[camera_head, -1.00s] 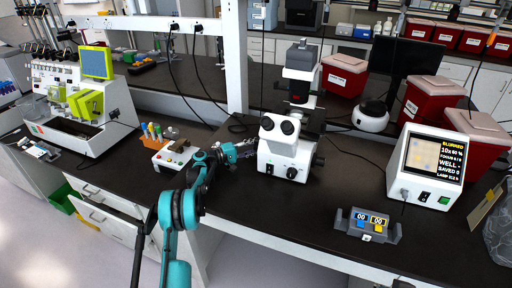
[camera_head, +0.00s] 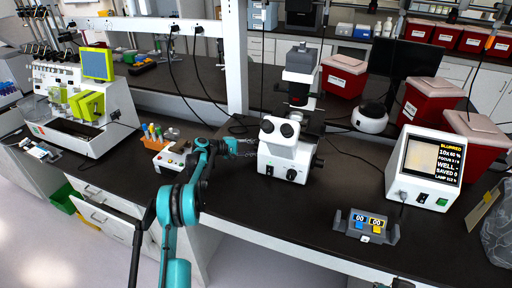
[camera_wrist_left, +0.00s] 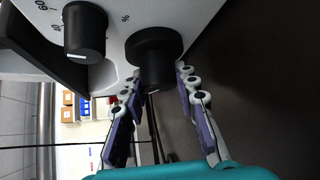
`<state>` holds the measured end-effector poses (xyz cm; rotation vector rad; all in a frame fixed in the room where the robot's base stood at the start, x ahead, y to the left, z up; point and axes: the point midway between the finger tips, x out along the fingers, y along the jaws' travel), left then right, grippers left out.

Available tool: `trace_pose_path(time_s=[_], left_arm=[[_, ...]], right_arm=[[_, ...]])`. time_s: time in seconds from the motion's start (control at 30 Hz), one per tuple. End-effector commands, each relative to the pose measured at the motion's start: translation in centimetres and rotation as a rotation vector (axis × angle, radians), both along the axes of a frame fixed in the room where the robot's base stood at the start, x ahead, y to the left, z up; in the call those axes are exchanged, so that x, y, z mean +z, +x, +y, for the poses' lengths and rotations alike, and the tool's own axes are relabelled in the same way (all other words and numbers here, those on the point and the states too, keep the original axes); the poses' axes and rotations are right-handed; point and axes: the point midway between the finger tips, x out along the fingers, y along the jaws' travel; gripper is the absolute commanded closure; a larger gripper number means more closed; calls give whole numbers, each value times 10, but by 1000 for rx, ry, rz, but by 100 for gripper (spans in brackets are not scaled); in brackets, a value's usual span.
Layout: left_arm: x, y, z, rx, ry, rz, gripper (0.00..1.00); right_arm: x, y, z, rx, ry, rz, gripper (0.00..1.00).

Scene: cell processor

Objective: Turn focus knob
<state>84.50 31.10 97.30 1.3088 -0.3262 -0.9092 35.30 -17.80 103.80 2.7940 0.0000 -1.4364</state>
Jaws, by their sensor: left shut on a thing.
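The white microscope (camera_head: 287,150) stands on the dark bench. In the left wrist view, a black round knob (camera_wrist_left: 154,50) with a white mark sticks out of its side, near a "%" sign. A second black knob (camera_wrist_left: 85,32) with a printed scale is beside it. My left gripper (camera_head: 246,149) reaches the microscope's left side; in the wrist view its fingers (camera_wrist_left: 160,80) are closed on either side of the first knob. The monitor (camera_head: 432,168) reads "BLURRED", with a pale picture; its focus number is too small to read surely. My right gripper is out of view.
A rack of coloured tubes (camera_head: 152,134) and a white control box (camera_head: 174,158) stand left of the arm. Red bins (camera_head: 430,105) are behind. Bench before the microscope is clear.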

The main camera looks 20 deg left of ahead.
Motion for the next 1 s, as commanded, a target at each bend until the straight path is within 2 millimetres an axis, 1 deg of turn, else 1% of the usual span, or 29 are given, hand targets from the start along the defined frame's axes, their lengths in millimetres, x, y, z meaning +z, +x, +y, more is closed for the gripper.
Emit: trace_pose_path(time_s=[0.2,0.4,0.6,0.97,1.0], left_arm=[[0,0,-1,-2,6,136,100],[0,0,-1,-2,7,216,100],[-1,0,-1,-1,8,249,100],[-1,0,-1,-2,8,252,100],[-1,0,-1,-2,8,252,68]], right_arm=[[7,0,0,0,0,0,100],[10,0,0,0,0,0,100],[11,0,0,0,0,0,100],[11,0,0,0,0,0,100],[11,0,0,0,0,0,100]])
